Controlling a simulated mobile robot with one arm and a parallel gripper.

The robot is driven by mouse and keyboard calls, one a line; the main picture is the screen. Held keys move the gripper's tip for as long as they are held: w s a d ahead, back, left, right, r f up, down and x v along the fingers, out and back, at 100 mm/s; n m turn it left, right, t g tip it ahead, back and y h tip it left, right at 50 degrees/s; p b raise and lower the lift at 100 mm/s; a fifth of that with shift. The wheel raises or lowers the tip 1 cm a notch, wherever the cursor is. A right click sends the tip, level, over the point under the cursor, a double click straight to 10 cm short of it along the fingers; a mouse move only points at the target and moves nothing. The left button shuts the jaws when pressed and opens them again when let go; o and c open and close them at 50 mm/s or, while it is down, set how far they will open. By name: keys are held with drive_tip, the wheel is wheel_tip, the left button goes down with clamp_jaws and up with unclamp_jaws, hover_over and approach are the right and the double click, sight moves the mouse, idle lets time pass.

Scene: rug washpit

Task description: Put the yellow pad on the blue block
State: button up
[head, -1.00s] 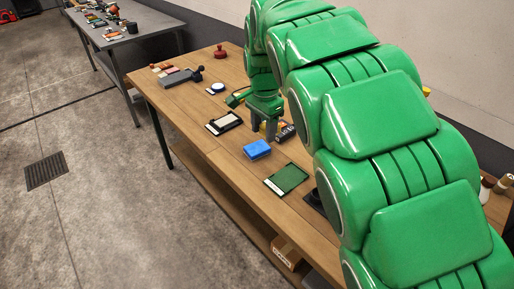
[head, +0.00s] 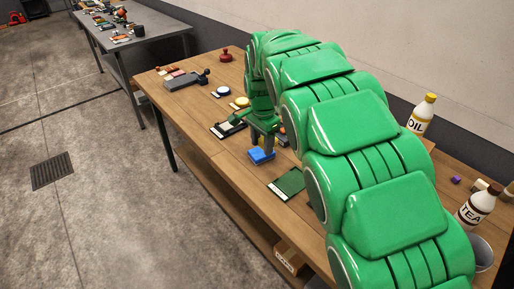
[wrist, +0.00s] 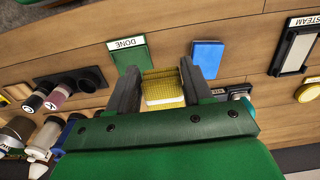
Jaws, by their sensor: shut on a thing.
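My gripper (wrist: 160,84) is shut on the yellow pad (wrist: 164,90), a small textured block with a pale lower edge, held between the two dark fingers. The blue block (head: 260,157) lies on the wooden table. In the wrist view the blue block (wrist: 207,57) shows beyond and beside the right finger, which covers part of it. In the head view my gripper (head: 262,143) is at the blue block and overlaps its far side; whether they touch I cannot tell.
A green DONE board (head: 287,184) lies on the near side of the block. A black-framed white STEAM panel (head: 228,128) lies on the far side. A yellow round disc (head: 242,102) is behind it. OIL (head: 421,114) and TEA (head: 475,207) bottles stand at right.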

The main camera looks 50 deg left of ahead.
drive_tip(key=shift+w+a+f, duration=1.35)
drive_tip(key=shift+w+a, duration=0.1)
drive_tip(key=shift+a, duration=0.95)
hover_over(257, 154)
drive_tip(key=shift+s+d+f, duration=0.15)
drive_tip(key=shift+f, duration=1.1)
drive_tip(key=shift+s+d+f, duration=0.1)
drive_tip(key=shift+f, duration=1.15)
drive_tip(key=shift+f, duration=0.15)
drive_tip(key=shift+w+a+f, duration=0.15)
drive_tip(key=shift+a+f, duration=0.05)
drive_tip(key=shift+f, duration=1.55)
drive_tip(key=o, duration=1)
drive_tip(key=shift+f, duration=0.15)
